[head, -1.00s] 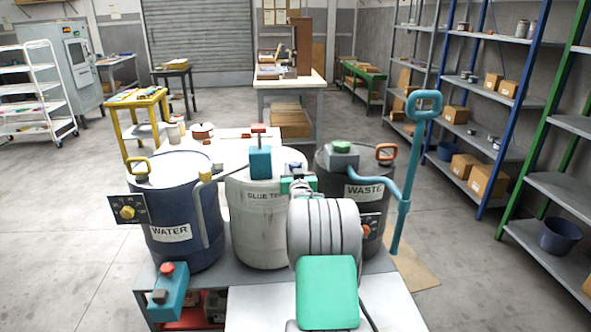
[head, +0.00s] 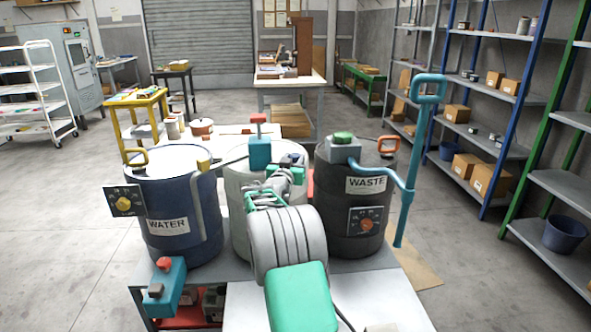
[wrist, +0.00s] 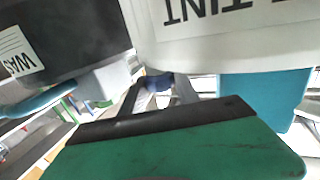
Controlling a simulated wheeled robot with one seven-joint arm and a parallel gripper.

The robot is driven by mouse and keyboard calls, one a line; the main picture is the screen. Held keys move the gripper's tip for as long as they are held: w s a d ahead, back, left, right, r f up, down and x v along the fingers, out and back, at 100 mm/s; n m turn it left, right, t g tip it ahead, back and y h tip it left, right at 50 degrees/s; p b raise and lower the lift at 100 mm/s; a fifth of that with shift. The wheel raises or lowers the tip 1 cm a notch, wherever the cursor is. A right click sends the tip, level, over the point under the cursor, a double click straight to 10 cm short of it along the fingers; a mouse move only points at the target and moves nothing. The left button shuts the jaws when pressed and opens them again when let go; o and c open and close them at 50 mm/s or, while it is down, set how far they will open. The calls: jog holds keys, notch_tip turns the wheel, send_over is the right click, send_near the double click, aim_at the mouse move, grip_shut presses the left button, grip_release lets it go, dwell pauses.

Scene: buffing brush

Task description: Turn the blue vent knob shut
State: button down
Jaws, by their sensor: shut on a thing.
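The blue vent knob shows in the wrist view (wrist: 157,82) as a small dark blue piece between my two fingers. In the head view, a dark blue bit (head: 291,160) shows on top of the middle white drum (head: 240,185), mostly hidden by my gripper. My gripper (head: 286,168) reaches over that drum's top. In the wrist view, its dark fingers (wrist: 158,92) stand on either side of the knob and are shut on it. The knob's turn angle cannot be told.
A blue WATER drum (head: 180,240) stands at left and a dark WASTE drum (head: 360,225) at right. A teal box with a red top (head: 260,152) sits close by my gripper. A teal handle (head: 428,88) rises at right.

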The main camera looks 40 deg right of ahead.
jog(key=shift+w+a+f+m+g+h+b, duration=0.15)
jog(key=shift+f+m+g+h+b, duration=0.15)
jog(key=shift+m+g+h+b, duration=0.55)
jog(key=shift+r+m+g+h, duration=0.2)
jog(key=shift+m+g+h, duration=0.4)
jog(key=shift+g, duration=0.85)
jog(key=shift+m+g, duration=0.3)
jog(key=shift+m, duration=0.05)
jog(key=c, duration=0.9)
grip_release()
jog(key=b+v, duration=0.4)
jog(key=v, duration=0.4)
jog(key=shift+r, duration=0.1)
